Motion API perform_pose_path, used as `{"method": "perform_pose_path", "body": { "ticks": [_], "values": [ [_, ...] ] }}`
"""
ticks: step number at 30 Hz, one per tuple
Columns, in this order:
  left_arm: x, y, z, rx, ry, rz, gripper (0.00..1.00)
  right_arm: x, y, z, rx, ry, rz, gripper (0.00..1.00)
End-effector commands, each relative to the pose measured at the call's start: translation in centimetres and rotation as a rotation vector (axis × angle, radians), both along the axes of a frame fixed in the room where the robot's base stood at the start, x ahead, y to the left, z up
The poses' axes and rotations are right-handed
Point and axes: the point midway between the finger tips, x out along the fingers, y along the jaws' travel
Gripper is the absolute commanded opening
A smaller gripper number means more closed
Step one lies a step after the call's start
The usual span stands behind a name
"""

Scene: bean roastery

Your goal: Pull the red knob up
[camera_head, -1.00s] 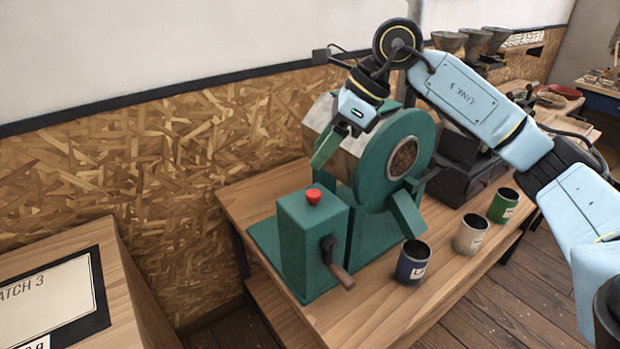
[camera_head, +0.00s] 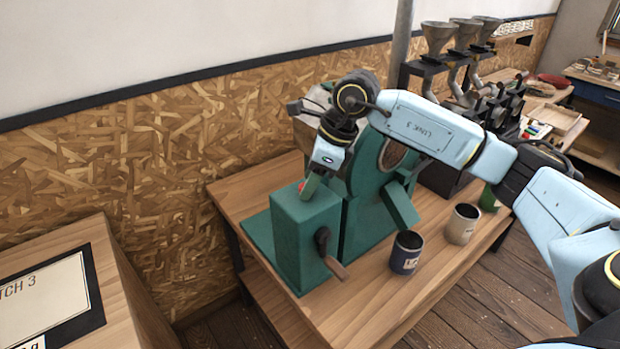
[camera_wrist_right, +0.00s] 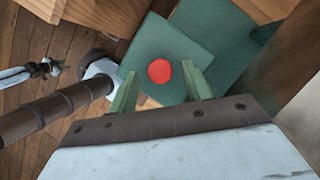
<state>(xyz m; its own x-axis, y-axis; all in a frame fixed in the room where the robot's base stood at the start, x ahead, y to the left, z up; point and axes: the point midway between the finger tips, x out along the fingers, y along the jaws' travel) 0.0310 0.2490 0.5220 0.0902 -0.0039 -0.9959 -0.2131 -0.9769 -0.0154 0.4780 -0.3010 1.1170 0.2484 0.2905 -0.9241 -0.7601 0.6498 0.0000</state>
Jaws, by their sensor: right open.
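The red knob (camera_head: 301,186) sits on top of the green box (camera_head: 305,235) at the front of the roaster and is mostly hidden by my right gripper in the head view. In the right wrist view the knob (camera_wrist_right: 159,71) is round and shows clearly on the green top face. My right gripper (camera_head: 310,187) points down over the box top. Its two green fingers (camera_wrist_right: 159,76) are apart, one on each side of the knob in that picture, with gaps between. Whether they are level with the knob I cannot tell.
A crank with a wooden handle (camera_head: 336,268) sticks out of the box's front. The green roaster drum (camera_head: 370,175) stands right behind. The wooden table (camera_head: 375,300) is clear in front.

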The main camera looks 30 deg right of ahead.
Motion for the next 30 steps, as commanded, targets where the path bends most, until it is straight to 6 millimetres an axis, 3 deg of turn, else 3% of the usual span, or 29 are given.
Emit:
{"method": "perform_pose_path", "body": {
  "ticks": [11, 22, 30],
  "values": [
    [0.02, -0.03, 0.04, 0.000, -0.001, 0.000, 0.36, 0.17, 0.23, -0.65, 0.000, 0.000, 0.000, 0.50],
    [0.05, -0.03, 0.03, 0.000, -0.001, 0.000, 0.36, 0.16, 0.20, -0.62, 0.000, 0.000, 0.000, 0.03],
    [0.07, -0.03, 0.44, 0.000, -0.001, 0.000, 0.36, 0.19, 0.19, 0.32, 0.000, -0.002, 0.001, 0.00]
  ]
}}
